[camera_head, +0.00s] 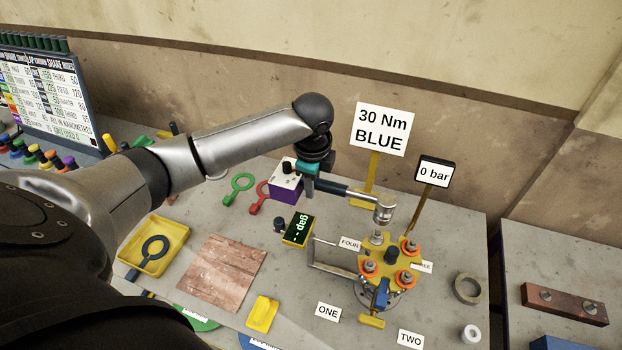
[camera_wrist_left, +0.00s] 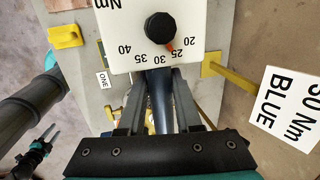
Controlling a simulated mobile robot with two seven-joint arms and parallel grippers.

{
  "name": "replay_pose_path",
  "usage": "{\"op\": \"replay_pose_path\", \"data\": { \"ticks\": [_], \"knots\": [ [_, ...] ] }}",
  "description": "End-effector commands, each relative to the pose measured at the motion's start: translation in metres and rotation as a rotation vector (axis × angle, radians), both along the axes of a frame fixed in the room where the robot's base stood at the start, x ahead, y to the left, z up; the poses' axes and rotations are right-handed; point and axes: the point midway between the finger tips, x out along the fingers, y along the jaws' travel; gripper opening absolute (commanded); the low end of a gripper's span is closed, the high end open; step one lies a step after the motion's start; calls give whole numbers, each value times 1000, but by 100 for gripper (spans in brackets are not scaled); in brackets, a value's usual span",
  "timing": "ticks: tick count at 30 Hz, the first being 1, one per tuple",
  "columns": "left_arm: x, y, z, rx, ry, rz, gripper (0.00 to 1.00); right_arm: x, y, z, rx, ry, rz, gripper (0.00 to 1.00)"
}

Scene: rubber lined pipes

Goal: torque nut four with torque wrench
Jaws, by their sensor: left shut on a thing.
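My left gripper (camera_head: 318,182) is shut on the torque wrench, whose dark blue handle (camera_head: 340,190) points right. It also shows in the left wrist view (camera_wrist_left: 158,95). The wrench's silver head (camera_head: 384,208) hangs just above the grey nut (camera_head: 376,238) beside the FOUR label (camera_head: 349,243); a gap seems to show between them. The yellow flange (camera_head: 391,262) carries several nuts; the other nuts stand in orange rings. A small gripper at lower left of the left wrist view, apparently my right gripper (camera_wrist_left: 48,134), has its fingers apart and looks empty.
A white-faced dial box (camera_wrist_left: 158,30) has its red pointer near 25. A sign (camera_head: 381,129) reads 30 Nm BLUE; a display (camera_head: 435,172) reads 0 bar. A yellow tray (camera_head: 179,237) holds a dark ring tool.

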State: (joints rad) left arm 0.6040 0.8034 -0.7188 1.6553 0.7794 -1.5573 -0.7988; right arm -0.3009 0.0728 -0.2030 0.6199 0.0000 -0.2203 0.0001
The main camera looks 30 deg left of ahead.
Motion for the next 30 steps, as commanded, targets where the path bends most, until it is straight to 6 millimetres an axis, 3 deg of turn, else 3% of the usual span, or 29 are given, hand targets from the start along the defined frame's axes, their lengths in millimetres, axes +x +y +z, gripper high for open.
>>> {"op": "replay_pose_path", "data": {
  "ticks": [14,30],
  "knots": [
    [1,0,-1,1,-2,4,0,1,-9,0,-11,-1,-2,50],
    [0,0,-25,1,-1,4,0,1,-8,-6,-11,-2,-1,50]
  ]
}}
